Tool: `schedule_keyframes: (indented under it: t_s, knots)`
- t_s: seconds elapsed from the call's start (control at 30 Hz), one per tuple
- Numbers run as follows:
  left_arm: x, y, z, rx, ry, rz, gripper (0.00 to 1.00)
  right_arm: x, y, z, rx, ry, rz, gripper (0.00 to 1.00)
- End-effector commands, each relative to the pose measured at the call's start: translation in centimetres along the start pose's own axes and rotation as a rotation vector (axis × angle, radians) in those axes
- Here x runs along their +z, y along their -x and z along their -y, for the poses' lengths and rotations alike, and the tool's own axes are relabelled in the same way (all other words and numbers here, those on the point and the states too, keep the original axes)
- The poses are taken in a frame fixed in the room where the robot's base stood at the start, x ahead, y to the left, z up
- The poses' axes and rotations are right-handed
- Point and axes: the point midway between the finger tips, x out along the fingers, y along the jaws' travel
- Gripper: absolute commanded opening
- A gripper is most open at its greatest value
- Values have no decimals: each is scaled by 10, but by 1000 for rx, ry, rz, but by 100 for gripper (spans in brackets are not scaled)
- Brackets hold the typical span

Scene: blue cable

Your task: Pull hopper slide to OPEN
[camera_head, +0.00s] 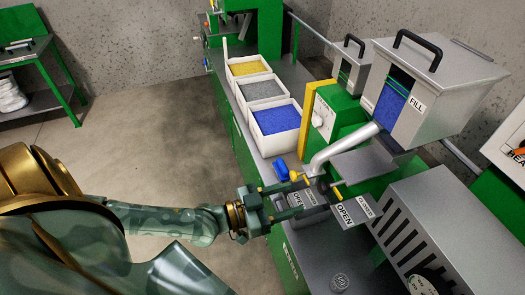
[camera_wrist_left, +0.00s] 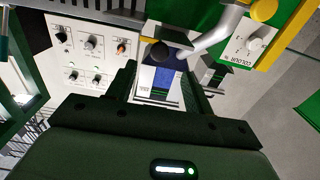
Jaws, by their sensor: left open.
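The grey metal hopper (camera_head: 432,95) with a FILL label and a blue-filled window stands at the right in the head view. An OPEN plate (camera_head: 346,212) and a smaller label plate (camera_head: 366,208) lie below it. A yellow knob (camera_head: 296,176) and a yellow-tipped rod (camera_head: 337,191) show near the grey pipe's lower end. I cannot tell which part is the slide's handle. My left gripper (camera_head: 298,200) is open beside these parts, over a second OPEN label; contact is unclear. In the left wrist view, its dark fingers (camera_wrist_left: 160,92) frame a blue window and label. My right gripper is not visible.
White bins of yellow, grey and blue granules (camera_head: 276,119) stand on the bench behind. A blue part (camera_head: 281,169) sits near the gripper. A slotted grey housing (camera_head: 425,215) is at the right. The wrist view shows a white knob panel (camera_wrist_left: 92,45). Open floor lies left.

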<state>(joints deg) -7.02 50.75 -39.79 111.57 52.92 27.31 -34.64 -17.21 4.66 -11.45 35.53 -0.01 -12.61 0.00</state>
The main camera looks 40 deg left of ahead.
Motion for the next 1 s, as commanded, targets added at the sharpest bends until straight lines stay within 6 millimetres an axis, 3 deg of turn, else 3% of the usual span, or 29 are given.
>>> schedule_keyframes:
  t_s: [0.1,0.3,1.0]
  knots:
    - [0,28,0,1,1,4,52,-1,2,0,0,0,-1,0]
    - [0,53,0,-1,0,1,52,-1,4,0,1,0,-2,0]
    - [4,58,-3,17,24,21,52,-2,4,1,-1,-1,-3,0]
